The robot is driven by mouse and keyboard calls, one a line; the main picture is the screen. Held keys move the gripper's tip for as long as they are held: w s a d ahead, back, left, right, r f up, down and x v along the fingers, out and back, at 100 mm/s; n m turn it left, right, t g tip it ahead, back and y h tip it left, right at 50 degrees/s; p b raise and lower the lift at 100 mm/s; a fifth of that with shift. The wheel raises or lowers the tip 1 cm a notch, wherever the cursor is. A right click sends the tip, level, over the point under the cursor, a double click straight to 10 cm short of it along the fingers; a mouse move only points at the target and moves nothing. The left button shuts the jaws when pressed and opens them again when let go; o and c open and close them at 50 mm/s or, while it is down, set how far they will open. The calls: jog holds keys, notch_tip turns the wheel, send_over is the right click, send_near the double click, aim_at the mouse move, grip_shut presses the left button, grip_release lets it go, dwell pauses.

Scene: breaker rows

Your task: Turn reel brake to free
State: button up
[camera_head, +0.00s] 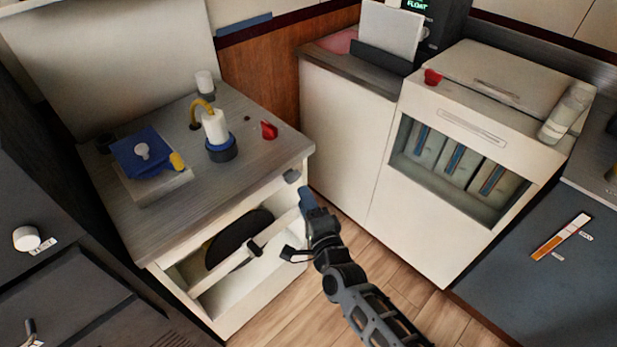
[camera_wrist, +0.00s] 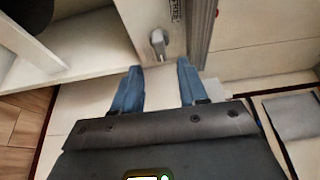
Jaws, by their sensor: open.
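A small grey knob (camera_head: 291,176), which looks like the reel brake, sits on the upper right front of the pale cabinet under the counter. In the wrist view the grey knob (camera_wrist: 158,42) lies ahead of the gap between my fingers, beside a small dark printed label (camera_wrist: 176,10). A dark reel disc (camera_head: 238,240) shows in the cabinet's open bay. My gripper (camera_head: 306,193) is open and empty, its blue fingertips just below and right of the knob. In the wrist view my gripper (camera_wrist: 158,74) appears apart from the knob. The brake's setting cannot be read.
A pale bar (camera_head: 250,248) crosses the open bay. The counter (camera_head: 140,230) above carries a blue-topped block (camera_head: 140,152), a white bottle (camera_head: 215,127) and a red knob (camera_head: 268,130). A white cabinet (camera_head: 345,130) stands right. Wooden floor (camera_head: 410,270) is clear around my arm.

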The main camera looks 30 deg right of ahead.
aim_at(295, 181)
jog(key=w, duration=0.7)
jog(key=shift+d+b, duration=0.25)
jog(key=shift+b, duration=0.1)
jog(key=shift+f, duration=0.1)
jog(key=c, duration=0.7)
